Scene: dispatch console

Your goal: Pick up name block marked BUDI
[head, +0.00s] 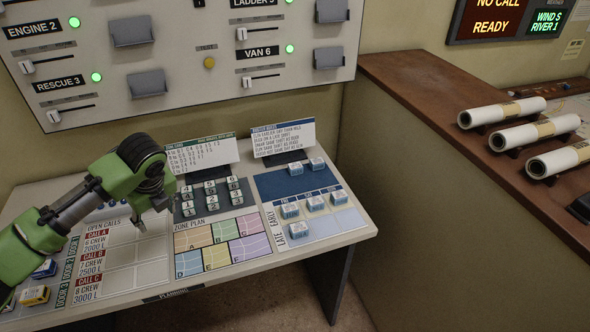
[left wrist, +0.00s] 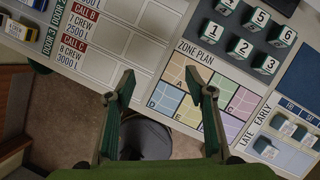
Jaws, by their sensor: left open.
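Several blue-and-white name blocks sit on the early/late roster board (head: 349,219) at the right end of the desk. Two stand on its dark blue upper area, including one block (head: 295,168). Others stand lower, including a front block (head: 298,230). Their lettering is too small to read, so I cannot tell which is BUDI. Some name blocks also show at the right edge of the left wrist view (left wrist: 265,147). My left gripper (head: 163,202) is above the desk, left of the roster. In the left wrist view it is open and empty (left wrist: 160,80). My right gripper is out of view.
Numbered green-and-white blocks (head: 209,187) stand behind the zone plan (head: 221,244). Two upright cards, including the right one (head: 283,138), stand at the desk's back. The switch panel (head: 180,50) rises behind. A brown counter (head: 440,110) with rolled papers borders the right.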

